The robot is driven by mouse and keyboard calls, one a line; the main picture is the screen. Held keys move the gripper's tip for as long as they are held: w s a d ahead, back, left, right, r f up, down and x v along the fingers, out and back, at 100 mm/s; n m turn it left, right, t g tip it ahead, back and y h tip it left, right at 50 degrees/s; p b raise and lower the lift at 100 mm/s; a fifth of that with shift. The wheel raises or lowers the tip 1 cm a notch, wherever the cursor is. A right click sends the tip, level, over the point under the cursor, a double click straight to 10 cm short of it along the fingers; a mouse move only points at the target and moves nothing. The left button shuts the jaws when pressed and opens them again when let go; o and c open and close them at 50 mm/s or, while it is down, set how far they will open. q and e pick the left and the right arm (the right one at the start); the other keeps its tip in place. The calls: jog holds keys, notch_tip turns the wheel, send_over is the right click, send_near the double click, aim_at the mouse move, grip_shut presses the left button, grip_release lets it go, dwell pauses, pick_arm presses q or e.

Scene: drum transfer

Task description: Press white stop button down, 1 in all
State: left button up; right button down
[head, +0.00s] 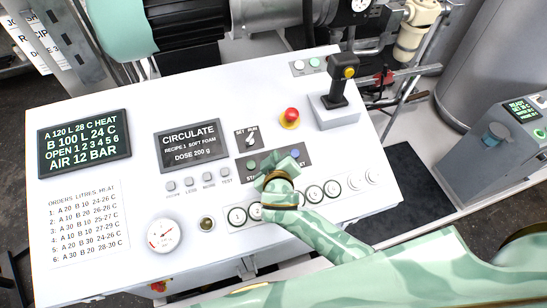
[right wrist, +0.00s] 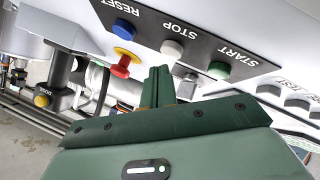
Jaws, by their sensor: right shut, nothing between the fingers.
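The white stop button (right wrist: 172,48) shows in the right wrist view, on a dark plate between the blue reset button (right wrist: 124,29) and the green start button (right wrist: 218,70). It looks raised. My right gripper (right wrist: 160,72) is shut and empty, its fingertips just below the stop button in that view, with a small gap in the picture. In the head view my right gripper (head: 287,165) is over the button plate and hides the stop button; the green start button (head: 251,165) shows left of it. My left gripper is not in view.
A red emergency knob (head: 290,115) stands up from the white console (head: 100,105) behind the gripper. A black joystick (head: 338,90) with a yellow button stands at the back right. A SET/RUN switch (head: 250,138) and several round numbered buttons lie close by.

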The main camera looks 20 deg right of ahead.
jog(key=shift+f, duration=0.1)
jog(key=shift+w+f+b, duration=0.15)
jog(key=shift+f+b, duration=0.2)
jog(key=shift+w+f+b, duration=0.15)
jog(key=shift+f+b, duration=0.3)
dwell(0.7)
jog(key=shift+r, duration=0.1)
jog(key=shift+s+r+p, duration=0.3)
jog(key=shift+r+p, duration=0.5)
jog(key=shift+p, duration=0.05)
jog(key=r+p, duration=0.1)
jog(key=s+r+p, duration=0.1)
jog(key=r+p, duration=0.2)
jog(key=shift+s+r+p, duration=0.3)
jog(key=shift+r+p, duration=0.05)
